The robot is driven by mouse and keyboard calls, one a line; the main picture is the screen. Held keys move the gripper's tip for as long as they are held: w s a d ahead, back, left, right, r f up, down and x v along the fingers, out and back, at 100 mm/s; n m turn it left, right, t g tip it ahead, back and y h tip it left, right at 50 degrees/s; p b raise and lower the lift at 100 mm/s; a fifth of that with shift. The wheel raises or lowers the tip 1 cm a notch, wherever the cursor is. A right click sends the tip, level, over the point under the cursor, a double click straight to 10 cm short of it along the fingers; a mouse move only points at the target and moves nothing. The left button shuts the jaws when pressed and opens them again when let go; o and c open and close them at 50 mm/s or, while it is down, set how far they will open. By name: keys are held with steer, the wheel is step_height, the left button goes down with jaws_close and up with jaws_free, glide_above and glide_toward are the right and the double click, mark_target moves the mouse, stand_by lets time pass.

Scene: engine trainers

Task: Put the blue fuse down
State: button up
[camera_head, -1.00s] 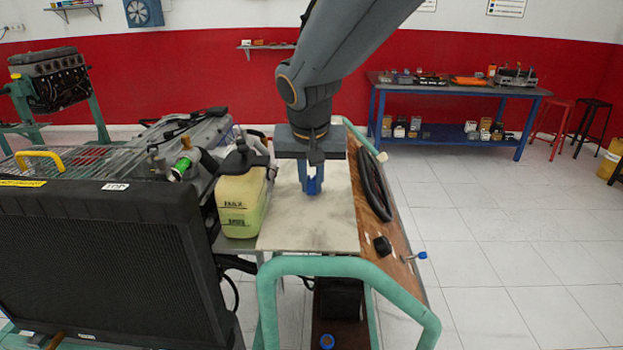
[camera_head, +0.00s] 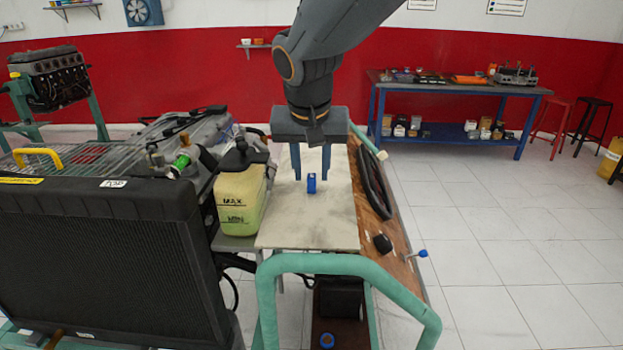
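The blue fuse (camera_head: 311,184) stands on the pale board (camera_head: 292,237) in the middle of the trainer, near the board's centre. My gripper (camera_head: 311,176) points down just above and behind the fuse in the picture. Its two blue-grey fingers are spread wide, with a clear gap between them. The fuse shows in that gap, below the fingertips, and no finger appears to touch it.
A yellowish coolant tank (camera_head: 241,202) stands left of the board. A steering wheel (camera_head: 374,180) and a key (camera_head: 414,255) sit on the wooden panel at right. A green tube rail (camera_head: 345,264) crosses the front. Bare board surrounds the fuse.

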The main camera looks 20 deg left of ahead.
steer(key=a+b+v, duration=0.1)
steer(key=v, duration=0.8)
steer(key=s+d+f+g, duration=0.1)
steer(key=d+f, duration=0.5)
steer(key=d, duration=0.4)
steer(key=s+d+f+m, duration=0.1)
steer(key=d+f, duration=0.6)
steer(key=d, duration=0.3)
steer(key=s+d+f+m+g+h, duration=0.1)
steer(key=s+d+f, duration=0.1)
steer(key=d+f, duration=0.5)
steer(key=d, duration=0.3)
steer(key=shift+d+g, duration=0.15)
steer(key=shift+g, duration=0.15)
steer(key=shift+m+g, duration=0.3)
steer(key=shift+m, duration=0.1)
steer(key=s+d+f, duration=0.1)
steer(key=s+d, duration=0.1)
steer(key=s+d+f, duration=0.1)
steer(key=d, duration=0.1)
steer(key=s+d+f, duration=0.2)
steer(key=shift+s+f, duration=0.15)
steer(key=shift+s, duration=0.35)
steer(key=shift+c, duration=0.2)
